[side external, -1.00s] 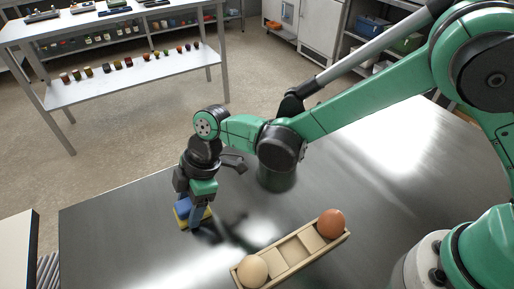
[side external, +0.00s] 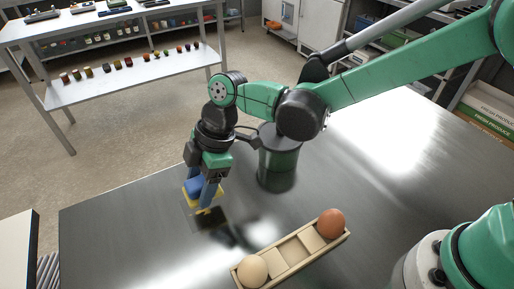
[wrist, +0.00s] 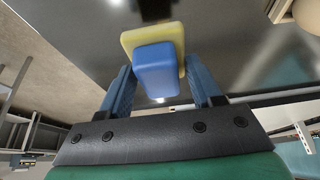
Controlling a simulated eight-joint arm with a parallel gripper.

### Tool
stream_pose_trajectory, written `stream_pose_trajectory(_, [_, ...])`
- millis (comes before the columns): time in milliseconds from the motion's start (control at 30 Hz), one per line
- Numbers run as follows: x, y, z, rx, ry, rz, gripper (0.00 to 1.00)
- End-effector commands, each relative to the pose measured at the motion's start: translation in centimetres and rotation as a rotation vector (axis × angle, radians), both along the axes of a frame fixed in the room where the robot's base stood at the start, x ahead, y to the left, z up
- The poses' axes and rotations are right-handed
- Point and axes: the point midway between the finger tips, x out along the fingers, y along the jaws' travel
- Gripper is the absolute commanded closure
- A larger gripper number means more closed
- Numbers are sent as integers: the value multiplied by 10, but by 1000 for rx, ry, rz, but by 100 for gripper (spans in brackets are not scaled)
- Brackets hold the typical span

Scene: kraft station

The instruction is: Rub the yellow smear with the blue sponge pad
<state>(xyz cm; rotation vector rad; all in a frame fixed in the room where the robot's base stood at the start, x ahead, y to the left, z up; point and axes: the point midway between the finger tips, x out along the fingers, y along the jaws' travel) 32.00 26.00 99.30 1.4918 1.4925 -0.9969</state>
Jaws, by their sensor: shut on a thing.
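The blue sponge pad (side external: 194,186) is a blue block on a yellow layer. My gripper (side external: 208,190) points down and is shut on it, and the pad appears raised off the steel table. In the wrist view, the pad (wrist: 156,68) sits between my two blue fingers, with its yellow edge (wrist: 130,40) showing around the block. I cannot make out a separate yellow smear. A dark patch (side external: 207,221) lies on the table just below the pad; I cannot tell whether it is shadow, reflection or a mark.
A dark green canister (side external: 278,165) stands behind and right of my gripper. The table's left front (side external: 120,245) is clear.

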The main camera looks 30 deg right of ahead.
Motion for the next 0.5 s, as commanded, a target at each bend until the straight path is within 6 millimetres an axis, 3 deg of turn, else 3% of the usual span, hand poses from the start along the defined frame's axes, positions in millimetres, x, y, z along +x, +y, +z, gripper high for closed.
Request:
stream_pose_trajectory(300, [0,0,29,0,0,0,84])
stream_pose_trajectory(500, [0,0,37,0,0,0,84])
